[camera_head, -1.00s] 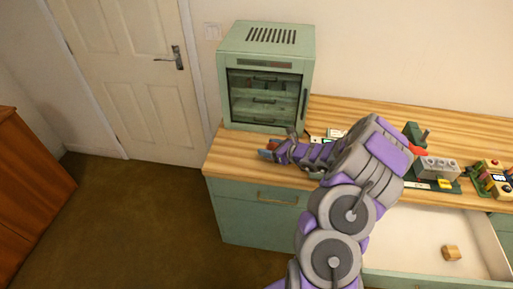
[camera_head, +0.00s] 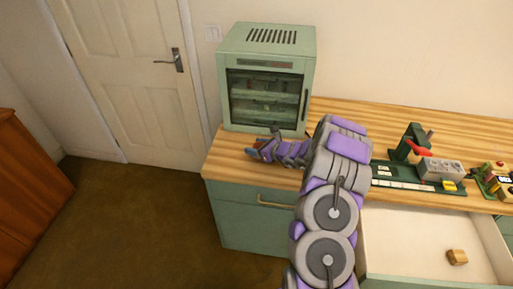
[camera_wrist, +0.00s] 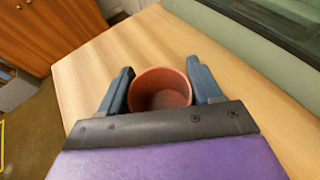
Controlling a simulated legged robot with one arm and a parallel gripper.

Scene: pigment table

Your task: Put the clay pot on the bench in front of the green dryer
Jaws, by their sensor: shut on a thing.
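The clay pot (camera_wrist: 160,90) is a small reddish-brown round cup, seen from above in the wrist view with its mouth open towards the camera. My gripper (camera_wrist: 160,86) is shut on it, one dark blue finger on each side. In the head view my gripper (camera_head: 250,152) is over the bench's left part, and the pot is too small or hidden there to make out. The green dryer (camera_head: 265,75) stands at the back left of the wooden bench (camera_head: 218,158), its glass door closed. My gripper is just in front of the dryer. Whether the pot touches the bench I cannot tell.
A green press with a red handle (camera_head: 417,149), a grey block (camera_head: 441,170) and a yellow-and-red device (camera_head: 495,178) stand on the bench at right. An open drawer (camera_head: 400,238) holds a small wooden block (camera_head: 457,257). The bench's left front corner is clear.

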